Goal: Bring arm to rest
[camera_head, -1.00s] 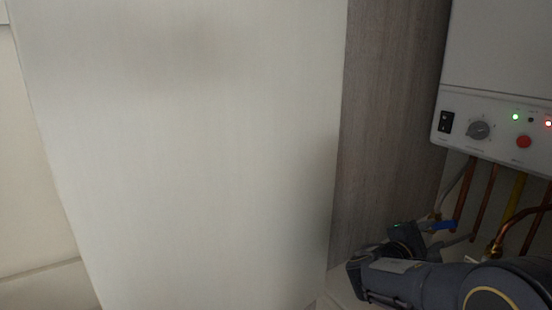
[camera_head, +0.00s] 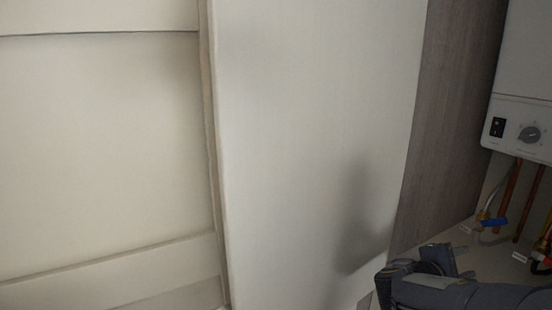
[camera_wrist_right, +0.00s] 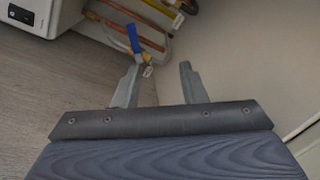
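My right arm (camera_head: 440,290) comes in at the lower right of the head view, in front of the lower part of a cupboard space. How its gripper's fingers stand is not clear there. In the right wrist view my right gripper (camera_wrist_right: 160,72) has its two fingers apart, with nothing held between them. Beyond the fingers are pipes and a blue valve handle (camera_wrist_right: 134,38). My left gripper is not in view.
A tall pale panel (camera_head: 310,140), like an open door, stands left of my right arm. A white boiler (camera_head: 525,110) hangs at the right, with copper pipes (camera_head: 506,190) and the blue handle (camera_head: 494,223) below. A grey wood-grain wall (camera_head: 450,110) lies between.

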